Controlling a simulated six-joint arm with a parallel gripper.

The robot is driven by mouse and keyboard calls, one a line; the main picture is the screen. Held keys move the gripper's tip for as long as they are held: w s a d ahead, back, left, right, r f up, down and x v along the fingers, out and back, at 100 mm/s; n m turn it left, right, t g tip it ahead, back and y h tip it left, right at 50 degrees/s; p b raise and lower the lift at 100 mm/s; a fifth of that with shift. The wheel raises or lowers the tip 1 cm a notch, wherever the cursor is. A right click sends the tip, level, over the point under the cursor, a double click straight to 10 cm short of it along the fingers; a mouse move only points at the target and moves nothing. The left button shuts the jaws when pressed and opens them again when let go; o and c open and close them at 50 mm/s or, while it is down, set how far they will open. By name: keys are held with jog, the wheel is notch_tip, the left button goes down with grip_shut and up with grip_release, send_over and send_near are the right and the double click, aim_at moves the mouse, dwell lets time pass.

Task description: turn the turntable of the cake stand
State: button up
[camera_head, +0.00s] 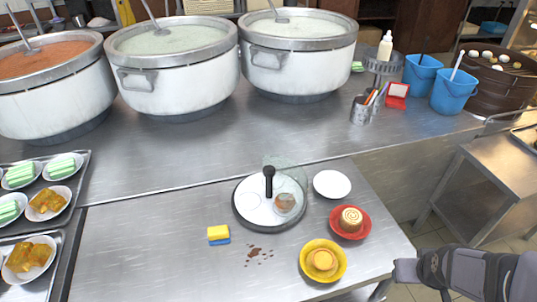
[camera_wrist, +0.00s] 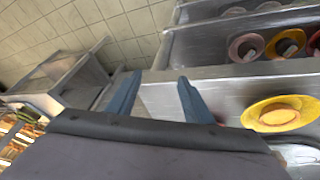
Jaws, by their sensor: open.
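The cake stand (camera_head: 240,217) sits on the front steel counter, a round white turntable with a dark rim. A black upright knob (camera_head: 269,180) rises near its middle, and a clear greenish cover piece (camera_head: 291,164) shows behind it. A small brown pastry (camera_head: 285,203) is on its right side. My gripper (camera_wrist: 155,88) is open and empty in the wrist view, its two blue fingers apart near the counter's edge. In the head view my arm is at the lower right, well away from the stand; its fingertips cannot be made out there.
Right of the stand are an empty white plate (camera_head: 332,184), a red plate (camera_head: 362,231) and a yellow plate (camera_head: 339,270) with cakes. A yellow-blue sponge (camera_head: 218,234) and brown crumbs (camera_head: 258,251) lie in front. Large stockpots (camera_head: 175,88) stand behind.

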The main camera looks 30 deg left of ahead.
jog(key=w+a+r+n, duration=0.1)
jog(key=w, duration=0.1)
jog(key=w+a+r+n+t+y+p, duration=0.1)
jog(key=w+a, duration=0.1)
jog(key=w+a+r+n+t+p, duration=0.1)
jog(key=w, duration=0.1)
jog(key=shift+w+a+r, duration=0.1)
jog(key=shift+w+a, duration=0.1)
jog(key=shift+a, duration=0.2)
jog(key=w+a+r+n+t+y+p, duration=0.25)
jog(key=w+a+n, duration=0.2)
jog(key=a, duration=0.25)
notch_tip(320, 180, up, 11)
jog(key=n+y+p, duration=0.7)
jog(key=n+y, duration=0.1)
jog(key=y, duration=0.3)
send_over(269, 175)
jog(key=w+d, duration=0.4)
jog(key=d, duration=0.6)
jog(key=shift+s+a+f+m+t+h+b, duration=0.6)
jog(key=shift+s+a+f+m+t+h, duration=0.6)
jog(key=shift+m, duration=1.05)
jog(key=shift+s+a+f+m+t+h+b, duration=0.6)
jog(key=shift+a+f+m, duration=0.8)
jog(key=shift+a+m, duration=0.65)
jog(key=shift+s+a+f+m+t+h+b, duration=0.7)
jog(key=shift+s+a+f+m+t, duration=0.4)
jog(key=shift+m, duration=1.35)
jog(key=shift+w+a+f, duration=0.15)
jog(key=shift+w, duration=0.05)
